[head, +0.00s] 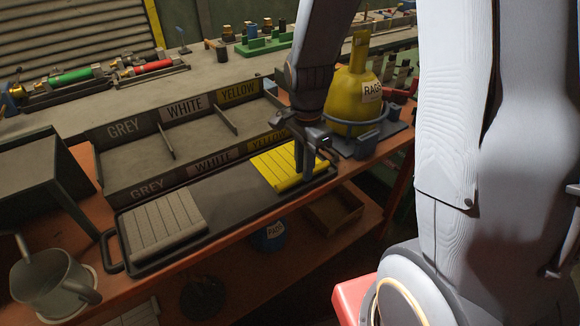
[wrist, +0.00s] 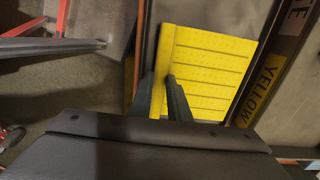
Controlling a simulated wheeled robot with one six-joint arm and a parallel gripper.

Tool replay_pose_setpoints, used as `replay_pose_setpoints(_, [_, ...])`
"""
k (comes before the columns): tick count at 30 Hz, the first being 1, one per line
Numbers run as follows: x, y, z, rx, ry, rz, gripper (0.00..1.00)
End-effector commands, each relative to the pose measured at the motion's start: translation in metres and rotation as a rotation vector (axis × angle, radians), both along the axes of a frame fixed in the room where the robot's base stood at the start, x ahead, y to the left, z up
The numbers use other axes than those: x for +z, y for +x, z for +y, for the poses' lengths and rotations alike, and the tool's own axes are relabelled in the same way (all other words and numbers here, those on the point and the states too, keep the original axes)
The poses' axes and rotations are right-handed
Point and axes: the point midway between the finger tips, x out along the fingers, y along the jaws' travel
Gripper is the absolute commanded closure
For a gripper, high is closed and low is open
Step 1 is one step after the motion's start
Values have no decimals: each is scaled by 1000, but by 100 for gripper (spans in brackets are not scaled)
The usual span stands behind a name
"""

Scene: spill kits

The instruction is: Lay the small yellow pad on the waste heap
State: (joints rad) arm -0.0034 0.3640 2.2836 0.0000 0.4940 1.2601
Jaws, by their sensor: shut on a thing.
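The yellow pad (head: 275,170) lies at the right end of a dark tray (head: 228,190), its top marked with parallel creases. In the wrist view the pad (wrist: 210,70) has a raised strip along its left edge. My gripper (head: 306,168) points down at the pad's right side. In the wrist view its fingers (wrist: 166,88) stand on either side of that strip, shut on it. The pad still appears to rest on the tray. A grey-white pad (head: 162,222) lies at the tray's left end. I cannot make out a waste heap for certain.
Behind the tray stands a divided bin (head: 150,185) labelled grey, white and yellow; its compartments look empty. A yellow rags container (head: 350,95) stands in a holder to the right. A metal jug (head: 52,283) and a dark box (head: 35,180) are at the left.

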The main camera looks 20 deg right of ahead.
Motion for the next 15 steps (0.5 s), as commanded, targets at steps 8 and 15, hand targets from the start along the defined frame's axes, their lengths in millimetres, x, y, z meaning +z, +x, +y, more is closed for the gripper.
replay_pose_setpoints(8, [10,0,0,0,0,0,100])
replay_pose_setpoints(15, [21,0,0,0,0,0,100])
